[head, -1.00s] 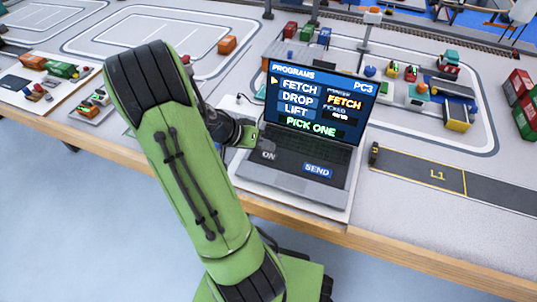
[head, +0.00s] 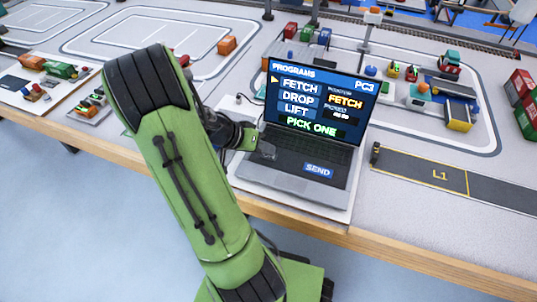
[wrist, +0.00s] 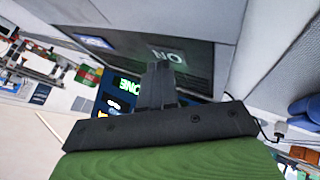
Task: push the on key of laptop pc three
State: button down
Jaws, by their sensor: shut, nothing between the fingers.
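Laptop PC three (head: 290,188) stands open on the table, its screen (head: 320,102) reading PC3, PROGRAMS, FETCH, DROP, LIFT and PICK ONE. My gripper (head: 267,151) is shut and empty over the left part of the keyboard deck. It hides the ON key in the head view. In the wrist view the ON key (wrist: 168,55) shows upside down, right by the tips of my shut fingers (wrist: 162,69). I cannot tell whether the fingertips touch it. The blue SEND key (head: 318,170) lies to the right on the deck.
A grey L1 lane (head: 438,175) lies right of the laptop. Toy vehicles and a small crane stand behind it, with an orange container (head: 227,44) at the back left. The table's wooden front edge (head: 300,228) runs close in front of the laptop.

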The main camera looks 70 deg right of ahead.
aim_at(265, 156)
jog(key=shift+r+p, duration=0.65)
jog(key=shift+r, duration=0.2)
notch_tip(265, 156, up, 6)
jog(key=p, duration=0.4)
jog(key=shift+p, duration=0.3)
